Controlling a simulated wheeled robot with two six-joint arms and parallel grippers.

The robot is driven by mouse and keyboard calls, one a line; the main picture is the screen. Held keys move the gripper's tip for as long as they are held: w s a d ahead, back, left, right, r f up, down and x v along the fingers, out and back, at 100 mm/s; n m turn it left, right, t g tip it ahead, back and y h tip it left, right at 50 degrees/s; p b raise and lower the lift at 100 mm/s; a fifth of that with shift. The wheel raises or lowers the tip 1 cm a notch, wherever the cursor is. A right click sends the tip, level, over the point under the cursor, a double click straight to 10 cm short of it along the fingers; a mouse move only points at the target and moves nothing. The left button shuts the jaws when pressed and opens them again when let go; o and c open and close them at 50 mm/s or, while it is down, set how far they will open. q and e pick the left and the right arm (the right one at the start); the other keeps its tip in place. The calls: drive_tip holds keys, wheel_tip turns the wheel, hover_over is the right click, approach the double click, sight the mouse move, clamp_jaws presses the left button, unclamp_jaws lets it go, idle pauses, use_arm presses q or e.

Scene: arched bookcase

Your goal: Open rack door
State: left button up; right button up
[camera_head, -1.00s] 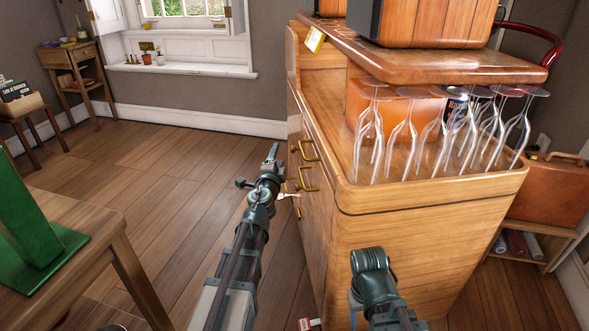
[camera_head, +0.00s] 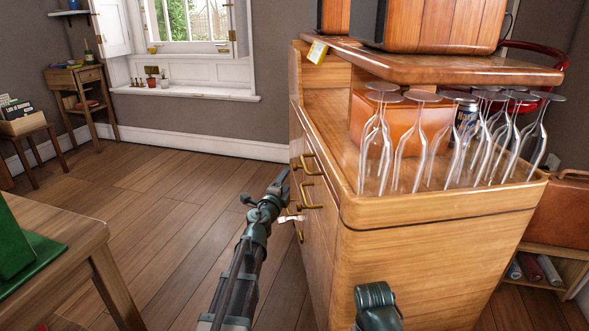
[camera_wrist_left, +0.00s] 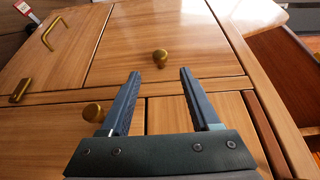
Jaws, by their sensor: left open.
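The wooden rack (camera_head: 430,250) stands at right in the head view, with brass handles (camera_head: 312,194) on its left-facing front. My left gripper (camera_head: 282,182) is beside that front, close to the handles. In the left wrist view the left gripper (camera_wrist_left: 158,75) is open and empty, facing wooden panels. A round brass knob (camera_wrist_left: 160,58) lies ahead, between the lines of the two fingers. A second knob (camera_wrist_left: 93,112) sits left of the left finger. Contact with either knob cannot be told. My right gripper is not in view; only a link of that arm shows.
A wooden table (camera_head: 60,245) with a green object stands at left. The floor (camera_head: 160,200) between table and rack is clear.

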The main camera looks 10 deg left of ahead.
sight(294, 168)
use_arm(q)
drive_tip(key=w, duration=1)
drive_tip(key=shift+w+d, duration=0.15)
drive_tip(key=shift+w, duration=0.05)
clamp_jaws()
drive_tip(key=shift+s, duration=0.1)
idle(0.8)
